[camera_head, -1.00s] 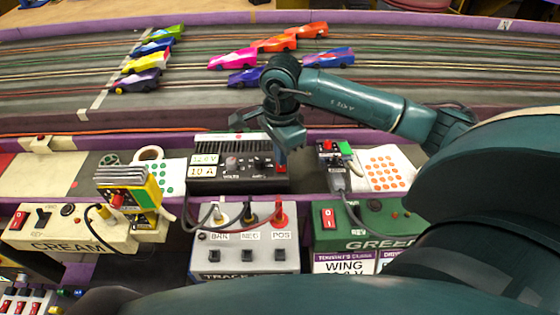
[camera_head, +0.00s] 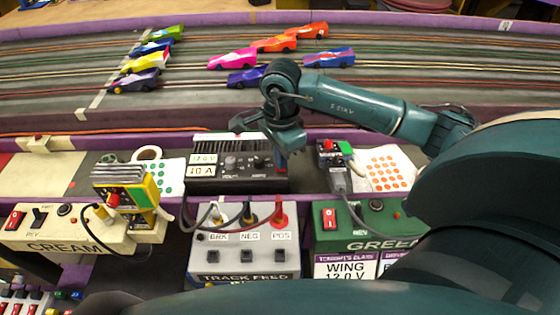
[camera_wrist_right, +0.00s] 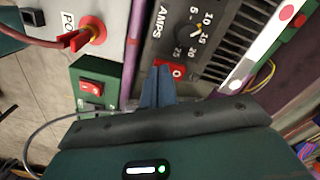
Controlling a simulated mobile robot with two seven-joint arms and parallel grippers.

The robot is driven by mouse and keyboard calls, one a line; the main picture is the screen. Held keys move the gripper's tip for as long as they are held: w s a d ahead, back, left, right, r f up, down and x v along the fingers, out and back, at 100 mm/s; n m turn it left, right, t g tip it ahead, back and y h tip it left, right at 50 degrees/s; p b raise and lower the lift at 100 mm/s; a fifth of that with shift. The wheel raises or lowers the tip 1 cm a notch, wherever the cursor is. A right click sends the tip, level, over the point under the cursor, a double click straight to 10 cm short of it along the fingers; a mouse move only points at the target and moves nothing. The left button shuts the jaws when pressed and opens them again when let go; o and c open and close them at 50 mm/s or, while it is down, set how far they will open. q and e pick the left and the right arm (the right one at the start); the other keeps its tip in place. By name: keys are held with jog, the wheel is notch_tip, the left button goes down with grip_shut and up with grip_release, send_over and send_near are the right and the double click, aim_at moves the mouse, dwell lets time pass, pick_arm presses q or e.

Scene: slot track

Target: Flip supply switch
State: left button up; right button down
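The power supply (camera_head: 237,184) is a black box with two pale readouts, 12.0 V and 10 A, and VOLTS and AMPS knobs. Its red rocker switch (camera_wrist_right: 176,70), with a white O mark, shows in the right wrist view at the panel edge beside the AMPS knob. My right gripper (camera_wrist_right: 157,74) has its two fingers together, with the tips right beside the red switch; I cannot tell whether they touch it. In the head view the right gripper (camera_head: 286,148) hangs over the supply's right end and hides the switch area. My left gripper is not in view.
A grey track feed box (camera_head: 245,258) with plugged leads stands in front. The green box (camera_head: 350,238) and the cream box (camera_head: 75,235) flank it, each with a red switch. A hand controller (camera_head: 331,160) lies right of the supply. Slot cars (camera_head: 232,59) stand on the track behind.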

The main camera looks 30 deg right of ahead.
jog(key=shift+f, duration=0.25)
jog(key=shift+r, duration=0.2)
jog(key=shift+r+p, duration=2.1)
jog(key=shift+r, duration=1.3)
